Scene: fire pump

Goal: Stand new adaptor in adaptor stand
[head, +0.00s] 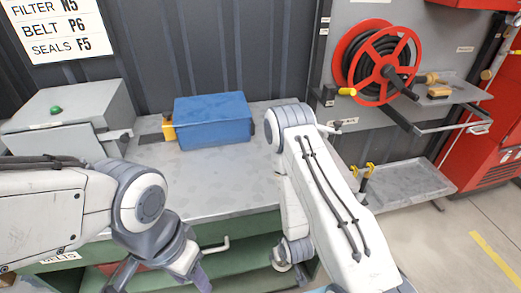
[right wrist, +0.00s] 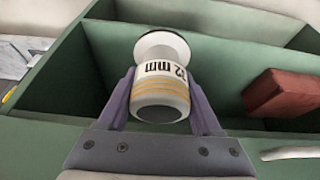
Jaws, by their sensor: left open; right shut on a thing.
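The adaptor (right wrist: 161,85) is a white cylinder with a flared dark-mouthed end, yellow bands and black lettering ending in "mm". In the right wrist view my right gripper (right wrist: 165,98) is shut around it, one purple finger on each side, above a green compartment. In the head view the right arm reaches down past the bench front, and its gripper and the adaptor are hidden. My left gripper (head: 163,280) is open at the bottom edge of the head view, partly cut off. I cannot identify the adaptor stand for certain in either view.
A blue box (head: 212,121) and a grey case (head: 62,120) stand on the grey bench (head: 230,178). Green compartments (right wrist: 225,65) lie below, one holding a red block (right wrist: 283,92). A red hose reel (head: 382,62) hangs at right above a low shelf (head: 415,182) near yellow-topped fittings (head: 366,172).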

